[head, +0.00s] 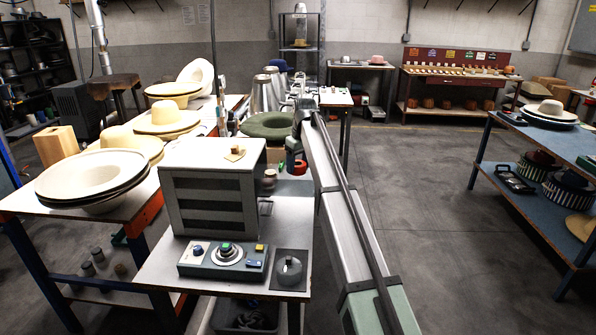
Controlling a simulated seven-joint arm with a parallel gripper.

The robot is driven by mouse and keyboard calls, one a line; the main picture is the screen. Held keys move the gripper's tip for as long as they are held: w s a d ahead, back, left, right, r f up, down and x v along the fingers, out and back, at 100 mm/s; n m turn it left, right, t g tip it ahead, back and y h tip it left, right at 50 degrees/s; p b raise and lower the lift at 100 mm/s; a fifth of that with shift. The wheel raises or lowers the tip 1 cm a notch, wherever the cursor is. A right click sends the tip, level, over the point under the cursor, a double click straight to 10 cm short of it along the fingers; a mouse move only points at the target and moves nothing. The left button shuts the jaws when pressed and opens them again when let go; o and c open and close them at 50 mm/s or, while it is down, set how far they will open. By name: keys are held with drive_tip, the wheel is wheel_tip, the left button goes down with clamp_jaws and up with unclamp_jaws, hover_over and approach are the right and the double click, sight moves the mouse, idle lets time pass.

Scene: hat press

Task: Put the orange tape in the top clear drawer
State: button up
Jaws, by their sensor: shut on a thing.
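My arm reaches from the bottom up to the middle, and my gripper (293,153) points down beyond the small bench. It is shut on a small red-orange ring-like piece (299,168), which seems to be the orange tape; it is partly hidden by the dark fingers. A light grey cabinet (213,155) with several dark, stacked fronts stands on the bench, left of my gripper. Its top front (213,184) looks dark, and I cannot tell whether it is clear or whether it is open.
A small wooden block sits on the cabinet. A control box (224,259) with knobs and a black pad (289,270) lie in front. A green hat (268,126) is behind the gripper. Hats crowd the left table (20,203). Open floor (440,240) lies right of my arm.

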sight(302, 166)
drive_tip(key=shift+f, duration=1.3)
drive_tip(key=shift+f, duration=0.1)
drive_tip(key=o, duration=0.8)
drive_tip(key=r, duration=0.4)
drive_tip(key=s+d+r, duration=0.1)
drive_tip(key=r, duration=0.7)
drive_tip(key=shift+s+d+r, duration=0.1)
drive_tip(key=shift+s+d, duration=0.05)
